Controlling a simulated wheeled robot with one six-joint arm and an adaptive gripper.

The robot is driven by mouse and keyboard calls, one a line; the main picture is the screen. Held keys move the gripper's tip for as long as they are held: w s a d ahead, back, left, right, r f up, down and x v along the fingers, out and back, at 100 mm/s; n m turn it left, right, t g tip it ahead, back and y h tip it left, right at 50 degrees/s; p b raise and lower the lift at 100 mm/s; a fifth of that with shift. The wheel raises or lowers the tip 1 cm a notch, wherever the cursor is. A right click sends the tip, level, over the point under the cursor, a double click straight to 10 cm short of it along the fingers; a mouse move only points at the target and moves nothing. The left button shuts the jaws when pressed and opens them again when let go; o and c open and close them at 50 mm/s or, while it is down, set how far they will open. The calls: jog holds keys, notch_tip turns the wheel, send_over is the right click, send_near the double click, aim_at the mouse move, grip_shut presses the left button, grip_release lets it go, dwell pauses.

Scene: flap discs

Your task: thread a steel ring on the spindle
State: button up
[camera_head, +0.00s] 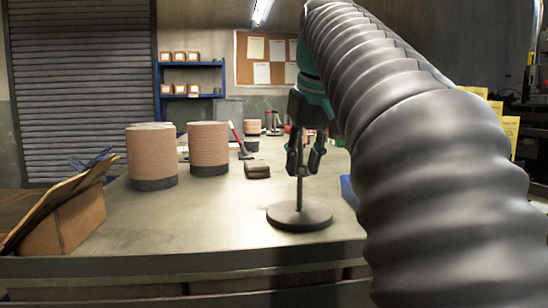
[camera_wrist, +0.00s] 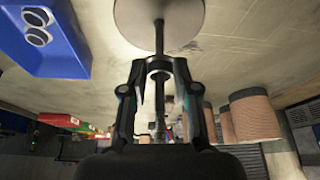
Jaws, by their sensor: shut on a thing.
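The spindle (camera_head: 299,190) is a thin upright rod on a round dark base at the table's front; it also shows in the wrist view (camera_wrist: 159,38), base at the top. My gripper (camera_head: 304,168) points down over the base, its fingers on either side of the rod. In the wrist view my fingertips (camera_wrist: 158,64) are shut on a small steel ring (camera_wrist: 158,63). The rod shows on both sides of this ring and seems to run through it, well above the base. The ring cannot be made out in the head view.
A blue tray (camera_wrist: 62,62) beside the spindle holds steel rings (camera_wrist: 37,36). Two tall disc stacks (camera_head: 152,157) (camera_head: 209,148) stand on the left of the table (camera_head: 220,210). An open cardboard box (camera_head: 65,222) is at the left edge.

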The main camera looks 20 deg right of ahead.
jog(key=shift+f+b, duration=1.15)
jog(key=shift+f, duration=0.5)
jog(key=o, duration=0.8)
jog(key=shift+r, duration=0.15)
jog(key=shift+o, duration=0.2)
jog(key=v, duration=0.7)
jog(key=shift+r, duration=0.25)
jog(key=shift+s, duration=0.1)
notch_tip(320, 180, up, 7)
jog(key=p, duration=0.8)
send_over(304, 175)
jog(key=s, duration=0.3)
jog(key=shift+w+a+r, duration=0.1)
jog(key=shift+a, duration=0.2)
